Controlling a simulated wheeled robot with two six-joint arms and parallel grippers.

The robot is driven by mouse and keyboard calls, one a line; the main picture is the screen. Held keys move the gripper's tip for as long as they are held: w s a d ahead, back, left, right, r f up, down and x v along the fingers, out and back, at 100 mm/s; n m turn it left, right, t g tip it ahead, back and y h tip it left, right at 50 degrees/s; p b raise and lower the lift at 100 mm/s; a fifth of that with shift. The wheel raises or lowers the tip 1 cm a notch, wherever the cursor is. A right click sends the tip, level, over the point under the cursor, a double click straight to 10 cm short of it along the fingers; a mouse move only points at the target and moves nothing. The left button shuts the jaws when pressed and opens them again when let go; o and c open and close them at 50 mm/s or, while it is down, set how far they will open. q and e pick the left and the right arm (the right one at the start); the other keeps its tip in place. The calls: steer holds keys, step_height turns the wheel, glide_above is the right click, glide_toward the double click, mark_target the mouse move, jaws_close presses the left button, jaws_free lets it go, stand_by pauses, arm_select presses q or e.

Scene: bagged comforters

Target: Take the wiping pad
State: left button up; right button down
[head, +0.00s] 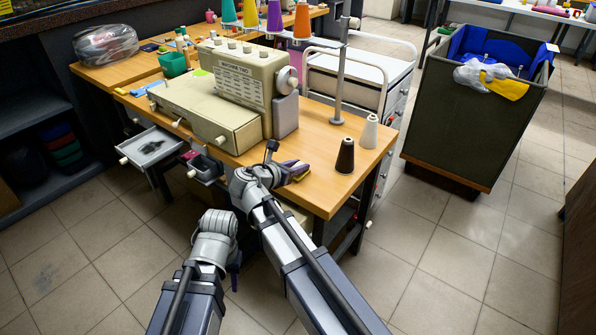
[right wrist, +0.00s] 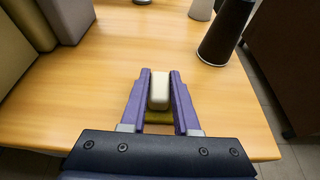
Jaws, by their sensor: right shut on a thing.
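The wiping pad (right wrist: 159,88) is a small pale, whitish block with a yellow part at its near end, seen in the right wrist view. It lies between the two purple fingers of my right gripper (right wrist: 160,95), which is shut on it. The pad is low over the wooden table top; I cannot tell whether it touches the wood. In the head view my right gripper (head: 292,171) is at the table's front edge, in front of the sewing machine. My left gripper (head: 235,273) hangs low over the floor, left of the right arm, and its fingers are mostly hidden.
The beige sewing machine (head: 238,90) stands left of my right gripper. A dark thread cone (head: 345,156) and a white cone (head: 369,132) stand to its right on the table (head: 330,185). An open drawer (head: 150,147) juts out at left. A dark bin (head: 465,125) stands farther right.

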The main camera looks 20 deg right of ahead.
steer(key=shift+r, duration=0.1)
stand_by(0.4)
step_height(320, 180, up, 10)
steer(key=p, duration=1)
